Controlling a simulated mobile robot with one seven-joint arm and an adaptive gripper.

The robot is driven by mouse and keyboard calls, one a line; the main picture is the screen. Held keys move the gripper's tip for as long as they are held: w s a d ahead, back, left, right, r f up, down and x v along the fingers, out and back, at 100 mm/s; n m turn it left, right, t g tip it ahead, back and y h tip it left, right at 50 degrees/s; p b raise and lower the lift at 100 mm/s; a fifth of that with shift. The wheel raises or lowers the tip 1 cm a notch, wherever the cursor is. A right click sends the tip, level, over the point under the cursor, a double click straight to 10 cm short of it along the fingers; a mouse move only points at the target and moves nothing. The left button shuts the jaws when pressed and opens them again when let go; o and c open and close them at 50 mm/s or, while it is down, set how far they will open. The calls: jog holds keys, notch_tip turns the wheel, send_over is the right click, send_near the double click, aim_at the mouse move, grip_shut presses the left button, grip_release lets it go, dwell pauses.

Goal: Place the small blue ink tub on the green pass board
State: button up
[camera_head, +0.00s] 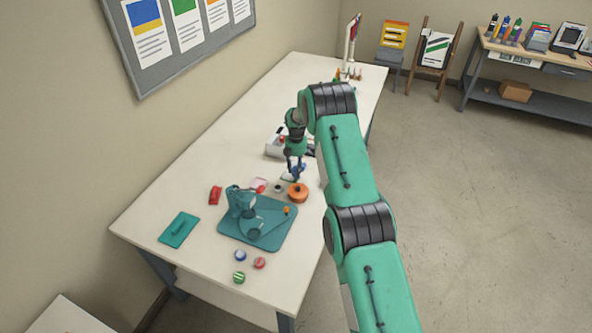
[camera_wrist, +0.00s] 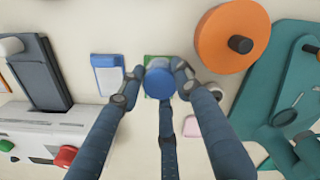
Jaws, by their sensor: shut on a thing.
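My gripper (camera_wrist: 159,78) is shut on a small round blue ink tub (camera_wrist: 160,84), with its fingertips around the tub's sides. In the head view my gripper (camera_head: 295,172) is low over the middle of the white table, and blue shows at its fingers. A green patch, seemingly the green pass board (camera_wrist: 152,60), shows behind and beside the tub in the wrist view. The tub and fingers hide most of it. I cannot tell whether the tub touches the board.
An orange round thing (camera_wrist: 232,36) with a dark knob is close on the right, beside a teal machine base (camera_wrist: 262,85). A blue-and-white pad (camera_wrist: 108,75) lies just left. A grey-white device (camera_wrist: 50,130) stands further left.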

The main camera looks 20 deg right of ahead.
jog(key=shift+f, duration=0.2)
jog(key=o, duration=1.2)
jog(key=shift+c, duration=0.2)
jog(key=shift+r, duration=0.15)
notch_tip(320, 180, up, 12)
jog(key=shift+b, duration=0.4)
jog(key=shift+r, duration=0.15)
